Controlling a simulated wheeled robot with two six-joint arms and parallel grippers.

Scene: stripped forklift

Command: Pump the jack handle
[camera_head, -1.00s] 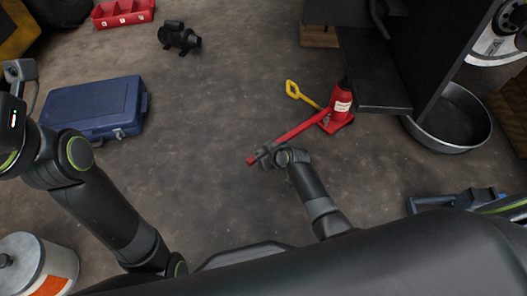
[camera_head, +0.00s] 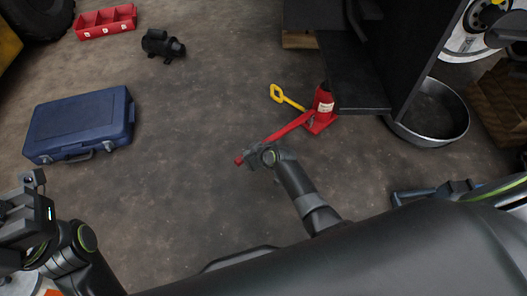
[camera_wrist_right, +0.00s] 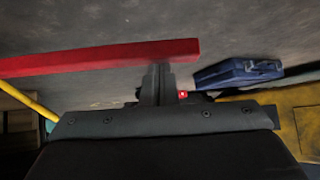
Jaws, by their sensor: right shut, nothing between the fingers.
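The red bottle jack (camera_head: 323,104) stands on the floor right of centre in the head view. Its long red handle (camera_head: 290,130) slopes down to the left, and it also crosses the upper left of the right wrist view (camera_wrist_right: 95,58). My right gripper (camera_head: 256,159) is at the handle's outer end. Its fingers (camera_wrist_right: 157,82) are shut with nothing between them, and their tips overlap the bar's edge in the wrist view; I cannot tell whether they touch it. My left gripper (camera_head: 14,228) is at the lower left edge, far from the jack, its fingers unclear.
A yellow-handled tool (camera_head: 288,97) lies beside the jack. The black forklift body (camera_head: 355,75) and a round metal pan (camera_head: 432,112) are to the right. A blue case (camera_head: 80,125), a dark motor (camera_head: 163,45) and a red bin (camera_head: 105,22) are left. The middle floor is clear.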

